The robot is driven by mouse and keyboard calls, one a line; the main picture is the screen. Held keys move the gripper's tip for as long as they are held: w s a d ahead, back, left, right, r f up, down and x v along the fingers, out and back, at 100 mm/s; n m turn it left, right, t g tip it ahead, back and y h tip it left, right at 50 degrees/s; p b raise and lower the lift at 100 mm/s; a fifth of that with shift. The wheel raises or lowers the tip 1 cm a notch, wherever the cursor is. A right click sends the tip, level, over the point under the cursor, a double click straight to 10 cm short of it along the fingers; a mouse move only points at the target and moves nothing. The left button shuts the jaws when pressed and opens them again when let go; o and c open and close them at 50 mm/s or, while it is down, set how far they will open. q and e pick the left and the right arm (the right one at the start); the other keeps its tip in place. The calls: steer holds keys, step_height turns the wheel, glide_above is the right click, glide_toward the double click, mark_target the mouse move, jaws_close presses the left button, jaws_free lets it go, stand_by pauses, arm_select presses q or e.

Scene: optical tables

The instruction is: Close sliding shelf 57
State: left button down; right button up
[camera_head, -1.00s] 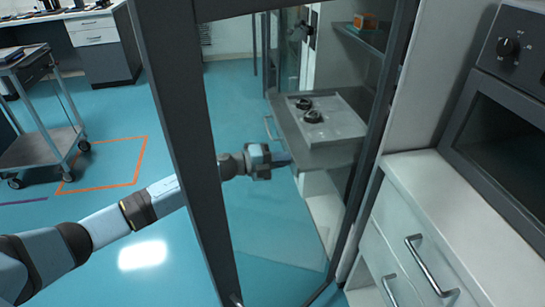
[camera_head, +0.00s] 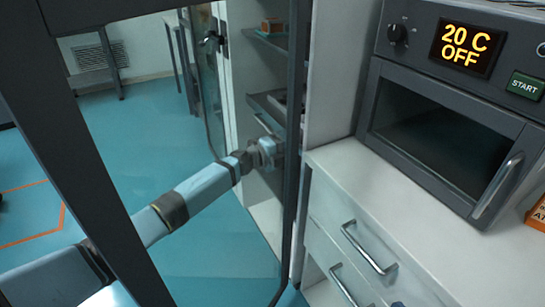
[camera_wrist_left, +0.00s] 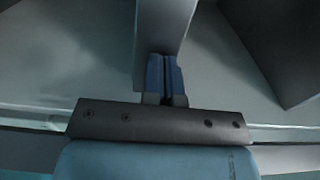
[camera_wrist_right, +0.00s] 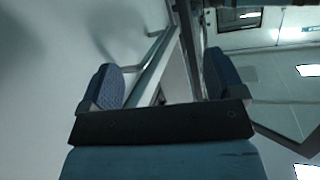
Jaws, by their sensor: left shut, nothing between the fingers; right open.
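The sliding shelf (camera_head: 262,105) is a grey pull-out in the tall cabinet, seen through the glass door. A thin handle shows at its front, and it now sits mostly within the cabinet. Whether it is fully in I cannot tell, as the door frame hides part of it. My left gripper (camera_head: 274,153) is at the cabinet opening, just below the shelf front; contact is unclear. In the left wrist view its fingers (camera_wrist_left: 166,68) are shut and empty, close against a grey panel edge. My right gripper (camera_wrist_right: 163,78) is open and empty, with a metal bar visible beyond its fingers.
The open glass door (camera_head: 72,130) has a dark frame and stands between my head and the left arm. A white drawer counter (camera_head: 385,190) with an oven (camera_head: 440,120) stands at right.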

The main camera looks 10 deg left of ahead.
arm_select(q)
steer(key=shift+w+d+r, duration=0.3)
steer(key=shift+w+d, duration=0.4)
steer(key=shift+d, duration=0.15)
arm_select(e)
steer(key=shift+a+r+t+y, duration=0.3)
steer(key=shift+a+r+t, duration=0.15)
steer(key=shift+r, duration=0.4)
